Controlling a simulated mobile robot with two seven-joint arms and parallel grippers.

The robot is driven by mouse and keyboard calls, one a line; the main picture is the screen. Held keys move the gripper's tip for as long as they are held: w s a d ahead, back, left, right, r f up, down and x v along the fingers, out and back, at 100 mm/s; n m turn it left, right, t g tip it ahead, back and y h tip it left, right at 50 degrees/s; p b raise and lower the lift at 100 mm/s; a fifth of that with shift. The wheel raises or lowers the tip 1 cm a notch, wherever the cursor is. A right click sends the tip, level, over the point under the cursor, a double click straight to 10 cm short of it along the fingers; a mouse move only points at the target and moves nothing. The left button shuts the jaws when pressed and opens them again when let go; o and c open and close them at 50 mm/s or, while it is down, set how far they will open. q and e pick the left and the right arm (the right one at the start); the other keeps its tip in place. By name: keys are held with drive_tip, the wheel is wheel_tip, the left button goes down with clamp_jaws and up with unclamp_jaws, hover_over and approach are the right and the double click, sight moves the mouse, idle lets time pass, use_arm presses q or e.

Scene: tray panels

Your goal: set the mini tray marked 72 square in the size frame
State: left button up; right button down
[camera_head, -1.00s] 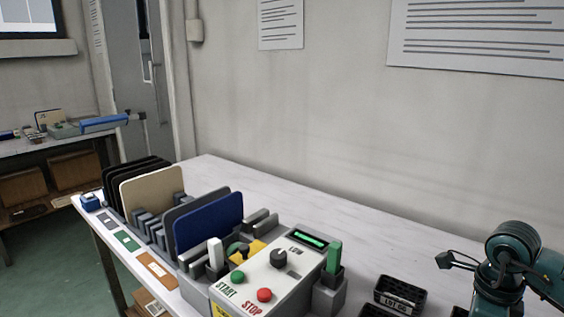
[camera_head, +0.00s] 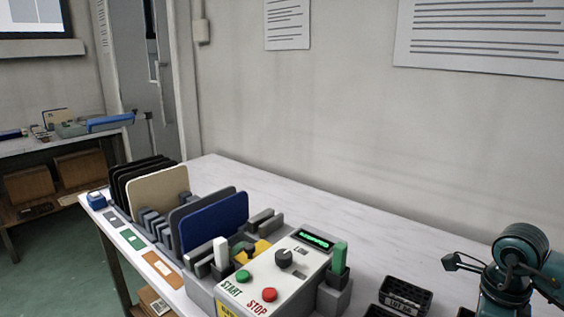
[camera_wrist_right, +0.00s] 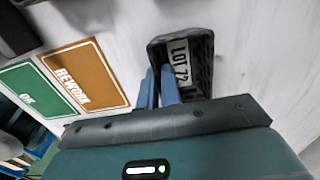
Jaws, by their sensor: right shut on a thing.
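The mini tray marked LOT 72 (camera_wrist_right: 182,62) is black, with a white label, and shows tilted in the right wrist view. My right gripper (camera_wrist_right: 158,84) has its two blue fingers close together at the tray's near edge, shut on it. Whether the tray touches the white surface, I cannot tell. In the head view my right arm shows at the right edge, but its fingers and this tray are not visible there. I cannot make out the size frame in either view. My left gripper is in neither view.
A black tray with a LOT label (camera_head: 404,297) stands at the table's lower right, beside another dark tray cut off below (camera_head: 380,311). A control box (camera_head: 275,275) and upright panels (camera_head: 213,221) fill the left. The table (camera_head: 355,240) behind is clear.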

idle(0.3)
drive_tip(key=shift+r+p, duration=0.55)
drive_tip(key=shift+r, duration=0.1)
drive_tip(key=shift+r, duration=0.15)
drive_tip(key=shift+r+p, duration=0.55)
drive_tip(key=shift+r, duration=0.15)
idle(0.4)
drive_tip(key=shift+r+p, duration=1.05)
drive_tip(key=shift+r, duration=0.45)
